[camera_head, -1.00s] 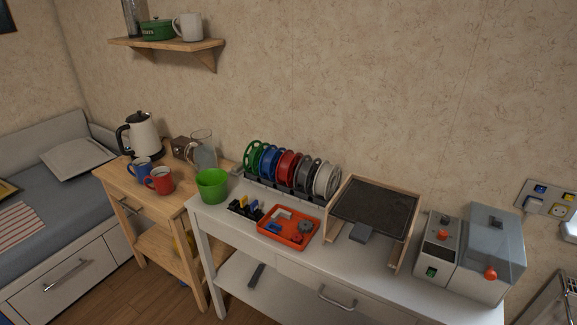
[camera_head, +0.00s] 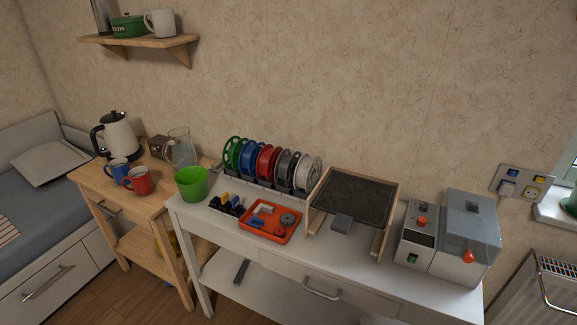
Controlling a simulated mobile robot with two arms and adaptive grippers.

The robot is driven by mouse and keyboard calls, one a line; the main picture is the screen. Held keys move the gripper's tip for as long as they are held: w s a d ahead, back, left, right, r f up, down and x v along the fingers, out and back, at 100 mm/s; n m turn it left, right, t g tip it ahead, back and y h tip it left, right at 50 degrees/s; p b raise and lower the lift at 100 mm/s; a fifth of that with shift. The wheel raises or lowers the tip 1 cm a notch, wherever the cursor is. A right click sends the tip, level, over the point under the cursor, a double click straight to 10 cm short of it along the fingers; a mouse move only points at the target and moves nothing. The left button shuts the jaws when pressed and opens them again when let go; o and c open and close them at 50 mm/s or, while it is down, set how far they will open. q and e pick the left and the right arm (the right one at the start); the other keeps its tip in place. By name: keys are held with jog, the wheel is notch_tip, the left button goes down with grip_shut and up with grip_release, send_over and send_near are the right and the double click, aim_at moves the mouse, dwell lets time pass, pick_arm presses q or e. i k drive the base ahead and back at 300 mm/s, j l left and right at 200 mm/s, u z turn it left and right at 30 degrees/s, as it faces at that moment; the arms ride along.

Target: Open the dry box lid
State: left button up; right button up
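The dry box (camera_head: 418,240) appears to be the light grey machine at the right end of the white table. Its grey, see-through-looking lid (camera_head: 473,222) is down over the right part of the body. A dark piece sits on the lid's top, and a red-orange knob (camera_head: 468,256) is at its front. The left part has a red button and a green switch. The inside of the box cannot be made out. Neither of my grippers is in view.
The white table (camera_head: 345,275) also holds a framed dark plate (camera_head: 354,197), a rack of colored spools (camera_head: 268,160), an orange tray (camera_head: 270,236) and a green cup (camera_head: 191,183). A radiator (camera_head: 550,290) stands right of the table. A wall socket (camera_head: 522,183) is behind.

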aim_at(468, 257)
jog(key=z, duration=1.4)
jog(key=i+j+u, duration=0.15)
jog(key=j+u, duration=0.2)
